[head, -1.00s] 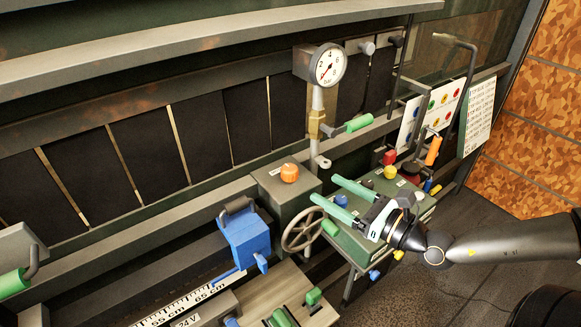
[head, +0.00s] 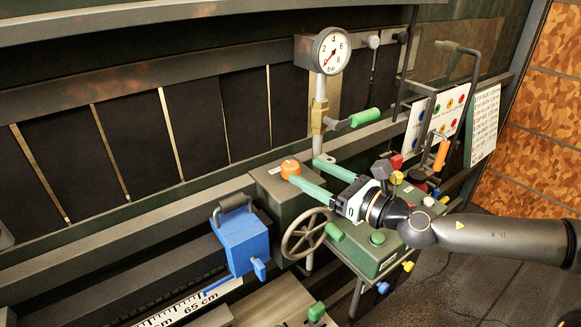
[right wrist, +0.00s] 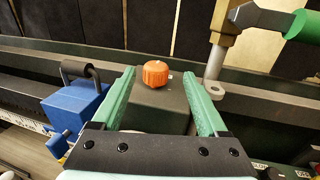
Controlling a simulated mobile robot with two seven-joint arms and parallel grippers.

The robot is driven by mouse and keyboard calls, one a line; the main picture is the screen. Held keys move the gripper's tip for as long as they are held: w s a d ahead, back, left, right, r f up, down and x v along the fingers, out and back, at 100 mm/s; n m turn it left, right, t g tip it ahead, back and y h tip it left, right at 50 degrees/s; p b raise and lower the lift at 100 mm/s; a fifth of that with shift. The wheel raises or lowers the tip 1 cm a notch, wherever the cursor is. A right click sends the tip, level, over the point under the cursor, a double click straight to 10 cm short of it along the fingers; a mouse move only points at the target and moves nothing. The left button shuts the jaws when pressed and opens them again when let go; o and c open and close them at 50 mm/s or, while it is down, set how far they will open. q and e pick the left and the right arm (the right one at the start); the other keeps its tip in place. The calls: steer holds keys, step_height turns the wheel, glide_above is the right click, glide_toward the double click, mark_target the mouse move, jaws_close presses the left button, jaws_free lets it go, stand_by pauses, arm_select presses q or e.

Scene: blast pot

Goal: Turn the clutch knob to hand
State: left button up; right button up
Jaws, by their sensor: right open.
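The orange ribbed knob (head: 290,167) sits upright on top of a grey-green box (head: 268,192). In the right wrist view the knob (right wrist: 155,72) shows between and just beyond the two green fingertips, with the box (right wrist: 158,105) below it. My right gripper (head: 305,171) is open and empty. In the head view one fingertip overlaps the knob's right side; I cannot tell whether it touches. The knob's pointer mark and the lettering by it are too small to read. My left gripper is not in view.
A pressure gauge (head: 331,51) on a pipe stands behind, with a green-handled valve lever (head: 364,117) and a pipe flange (head: 324,160) close to the fingers. A handwheel (head: 305,236) is below. A blue block with a handle (head: 243,243) is to the left.

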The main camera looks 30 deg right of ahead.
mark_target(295, 165)
steer(key=shift+w+a+r, duration=0.25)
steer(key=shift+w+a, duration=0.1)
steer(key=shift+w, duration=0.1)
steer(key=shift+w+a+p, duration=0.15)
steer(key=shift+w+p, duration=0.5)
steer(key=shift+p, duration=0.05)
steer(key=shift+w+a, duration=0.2)
steer(key=shift+w, duration=0.1)
steer(key=shift+w+a+p, duration=0.25)
steer(key=shift+w+p, duration=0.3)
steer(key=shift+w, duration=0.15)
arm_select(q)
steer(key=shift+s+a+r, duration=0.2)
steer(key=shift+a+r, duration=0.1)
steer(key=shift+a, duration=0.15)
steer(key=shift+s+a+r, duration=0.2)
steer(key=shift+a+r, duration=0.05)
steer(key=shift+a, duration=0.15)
arm_select(e)
steer(key=shift+w+a+f, duration=0.2)
steer(key=shift+w+a, duration=0.05)
steer(key=shift+w, duration=0.25)
steer(key=c, duration=0.7)
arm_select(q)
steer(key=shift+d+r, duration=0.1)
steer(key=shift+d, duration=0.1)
arm_select(e)
jaws_close()
